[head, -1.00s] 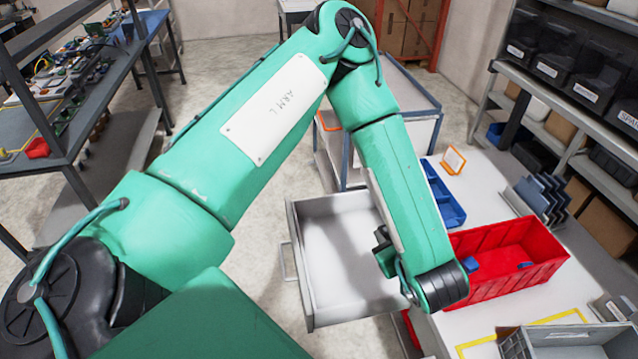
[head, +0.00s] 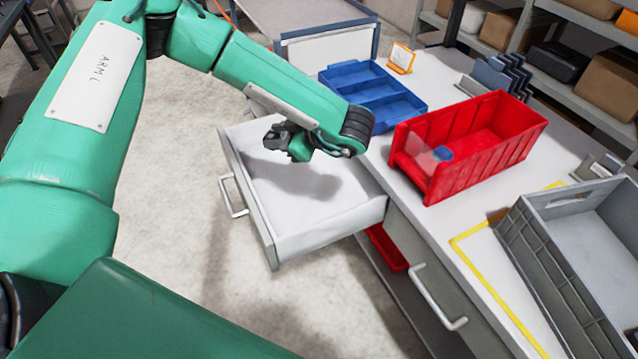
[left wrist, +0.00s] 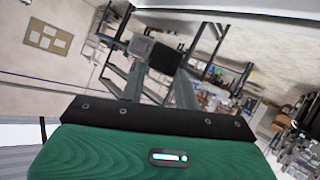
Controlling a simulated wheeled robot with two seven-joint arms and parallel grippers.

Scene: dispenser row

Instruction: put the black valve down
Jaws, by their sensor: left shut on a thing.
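My left gripper (head: 278,141) hangs above the open drawer (head: 262,217), its jaws pointing left in the head view. It is shut on the black valve, which shows in the left wrist view as a dark block (left wrist: 166,57) at the fingertips. In the head view the valve is hard to tell apart from the dark gripper. The drawer is pale grey, pulled out from the workbench, and looks empty. A shadow lies on its floor below the gripper. My right gripper is not in view.
On the bench (head: 470,235) stand a blue divided tray (head: 375,97), a red bin (head: 470,170) with a small blue item, and a grey crate (head: 545,275) at the right. An orange-framed card (head: 401,58) stands behind. Bare floor lies left of the drawer.

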